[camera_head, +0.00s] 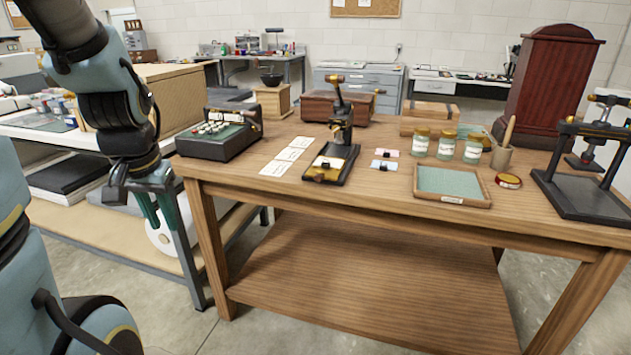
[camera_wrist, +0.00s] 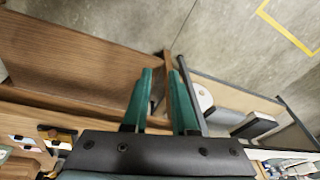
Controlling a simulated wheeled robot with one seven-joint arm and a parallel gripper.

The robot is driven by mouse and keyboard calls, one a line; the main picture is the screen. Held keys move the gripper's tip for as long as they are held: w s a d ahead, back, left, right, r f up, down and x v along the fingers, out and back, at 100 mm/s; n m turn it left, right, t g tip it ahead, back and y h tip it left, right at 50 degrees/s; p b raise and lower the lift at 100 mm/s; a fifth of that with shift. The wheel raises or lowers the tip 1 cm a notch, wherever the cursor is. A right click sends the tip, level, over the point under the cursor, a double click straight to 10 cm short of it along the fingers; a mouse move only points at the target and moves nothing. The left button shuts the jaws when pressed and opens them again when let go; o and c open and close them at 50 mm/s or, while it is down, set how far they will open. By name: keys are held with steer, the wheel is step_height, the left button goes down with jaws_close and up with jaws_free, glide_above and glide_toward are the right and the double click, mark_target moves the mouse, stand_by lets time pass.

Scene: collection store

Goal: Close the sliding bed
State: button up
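The sliding bed (camera_head: 328,171) looks like the dark flat plate at the foot of a small black press (camera_head: 341,128) with a brass-coloured handle, in the middle of the wooden table (camera_head: 400,217). The bed reaches toward the table's front edge and carries a pale piece with a brass-coloured part. I cannot tell exactly how far it is slid out. My gripper (camera_head: 163,222) hangs left of the table, below its top and well away from the press. In the wrist view its green fingers (camera_wrist: 161,75) are apart with nothing between them.
A dark keyed machine (camera_head: 218,136) stands at the table's left end, with cards (camera_head: 288,156) beside it. Jars (camera_head: 446,145), a shallow tray (camera_head: 452,187) and a black-framed press (camera_head: 590,180) are to the right. A shelf unit (camera_head: 110,187) stands close behind my gripper.

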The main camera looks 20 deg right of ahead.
steer(key=w+d+m, duration=0.1)
steer(key=d+m, duration=0.1)
steer(key=d+m+t+b, duration=0.1)
steer(key=d+m, duration=0.1)
steer(key=w+d+m+h+b, duration=0.1)
steer(key=d, duration=0.1)
steer(key=shift+w+d+f+m, duration=0.15)
steer(key=shift+w+f+m, duration=0.05)
steer(key=shift+w+m, duration=0.2)
steer(key=shift+c, duration=1.4)
steer(key=d+m+b, duration=0.1)
steer(key=d, duration=0.1)
steer(key=d+m+t, duration=0.1)
steer(key=d+m, duration=0.1)
steer(key=w+d+r+m+h+b, duration=0.1)
steer(key=d+m, duration=0.1)
steer(key=shift+d+t+b, duration=0.3)
steer(key=shift+d, duration=0.05)
jaws_close()
steer(key=m+t+h+b, duration=0.15)
steer(key=m+h, duration=0.25)
steer(key=m, duration=0.7)
glide_toward(317, 180)
steer(key=shift+g, duration=0.25)
steer(key=shift+p+x, duration=1.35)
steer(key=shift+x, duration=1.55)
steer(key=shift+w, duration=0.15)
